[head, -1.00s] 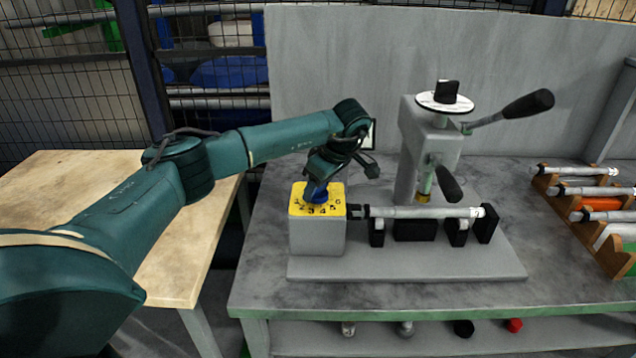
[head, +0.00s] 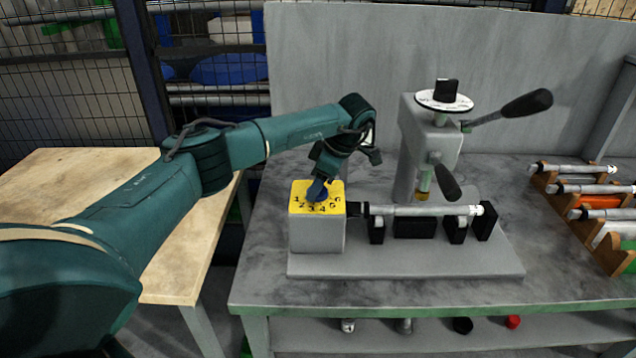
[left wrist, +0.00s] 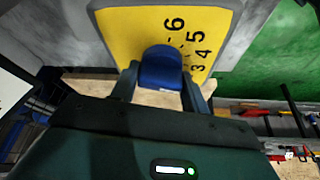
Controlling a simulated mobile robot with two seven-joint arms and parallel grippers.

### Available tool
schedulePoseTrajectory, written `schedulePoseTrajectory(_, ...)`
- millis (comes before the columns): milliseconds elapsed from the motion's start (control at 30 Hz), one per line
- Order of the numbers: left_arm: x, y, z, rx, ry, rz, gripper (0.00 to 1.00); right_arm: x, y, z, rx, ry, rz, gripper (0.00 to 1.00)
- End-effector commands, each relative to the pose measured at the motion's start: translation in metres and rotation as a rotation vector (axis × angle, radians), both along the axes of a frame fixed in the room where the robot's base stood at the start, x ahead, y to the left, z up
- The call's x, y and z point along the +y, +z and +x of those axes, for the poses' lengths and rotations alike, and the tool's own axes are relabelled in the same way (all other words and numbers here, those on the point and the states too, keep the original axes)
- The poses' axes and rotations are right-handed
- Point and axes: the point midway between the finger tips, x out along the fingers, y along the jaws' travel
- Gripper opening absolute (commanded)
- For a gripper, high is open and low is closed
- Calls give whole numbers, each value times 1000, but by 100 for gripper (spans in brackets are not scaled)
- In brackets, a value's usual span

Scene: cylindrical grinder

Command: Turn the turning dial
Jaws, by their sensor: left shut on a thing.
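The blue turning dial (head: 316,190) sits on a yellow plate (head: 336,187) with black numbers, on top of a grey box (head: 317,232). My left gripper (head: 320,180) reaches down onto the dial from above and is shut on it. In the left wrist view the blue dial (left wrist: 161,68) stands between the two fingers of my left gripper (left wrist: 160,84). The numbers 3 to 6 show on the yellow plate (left wrist: 140,28) beside it. The dial's pointing end is hard to make out. My right gripper is not in view.
A metal shaft (head: 420,211) lies on black supports right of the box. A grey press (head: 428,140) with black-handled levers and a white disc stands behind it. A wooden rack (head: 591,240) with several shafts is at the right. A wooden table (head: 60,175) stands at the left.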

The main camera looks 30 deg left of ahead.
Motion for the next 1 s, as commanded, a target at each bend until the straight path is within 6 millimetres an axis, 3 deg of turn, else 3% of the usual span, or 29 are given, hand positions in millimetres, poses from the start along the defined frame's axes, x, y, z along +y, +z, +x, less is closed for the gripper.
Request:
schedulePoseTrajectory(133,1,1,0,-1,1,1,23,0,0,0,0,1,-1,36)
schedulePoseTrajectory(167,1,1,0,-1,1,1,46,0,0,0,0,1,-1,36)
schedulePoseTrajectory(400,1,1,0,-1,0,0,65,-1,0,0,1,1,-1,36)
schedulePoseTrajectory(733,-2,6,1,-2,-2,-1,65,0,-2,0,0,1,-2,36)
schedulePoseTrajectory(1000,-21,52,7,-6,-3,0,65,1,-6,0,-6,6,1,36)
